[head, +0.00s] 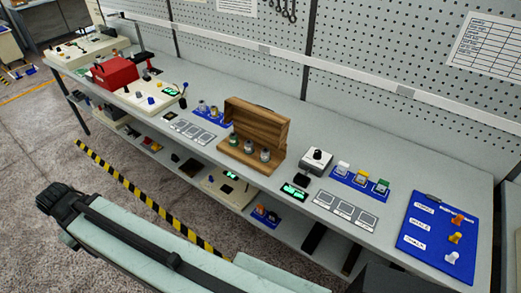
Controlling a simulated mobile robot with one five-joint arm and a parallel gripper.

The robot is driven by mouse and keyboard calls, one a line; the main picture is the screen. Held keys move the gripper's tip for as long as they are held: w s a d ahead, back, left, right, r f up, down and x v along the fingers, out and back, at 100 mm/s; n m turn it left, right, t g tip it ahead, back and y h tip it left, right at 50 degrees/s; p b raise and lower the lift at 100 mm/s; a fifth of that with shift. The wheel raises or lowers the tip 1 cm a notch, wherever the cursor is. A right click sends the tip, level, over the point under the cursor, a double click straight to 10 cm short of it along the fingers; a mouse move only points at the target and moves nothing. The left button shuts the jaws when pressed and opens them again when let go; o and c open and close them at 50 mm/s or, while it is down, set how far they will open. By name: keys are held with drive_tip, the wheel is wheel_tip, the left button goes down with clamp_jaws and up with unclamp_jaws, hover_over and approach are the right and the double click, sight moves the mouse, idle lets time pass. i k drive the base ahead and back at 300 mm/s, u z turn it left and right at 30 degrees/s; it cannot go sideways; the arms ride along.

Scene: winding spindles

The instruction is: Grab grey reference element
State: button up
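No single part can be told for certain as the grey reference element. An open wooden box (279,120) stands mid-bench and holds small upright parts. Among them are a greenish one (235,140) at left and a greyish one (265,155) at right. A blue mat (222,122) left of the box also bears small greyish and yellowish parts. A second blue mat (337,178) right of the box bears a white part (343,168), a yellow part (362,177) and a green part (382,186). My arm crosses the lower left foreground; my gripper's fingers do not show.
The grey bench (400,190) runs across the view below a pegboard wall. A blue board (418,247) with orange, yellow and white pegs lies at right. A grey knobbed device (316,161) stands beside the box. A lower shelf holds other items. Yellow-black tape (130,185) marks the floor.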

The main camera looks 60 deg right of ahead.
sight(249, 144)
drive_tip(key=z, duration=0.05)
drive_tip(key=i, duration=1)
drive_tip(key=u, duration=0.05)
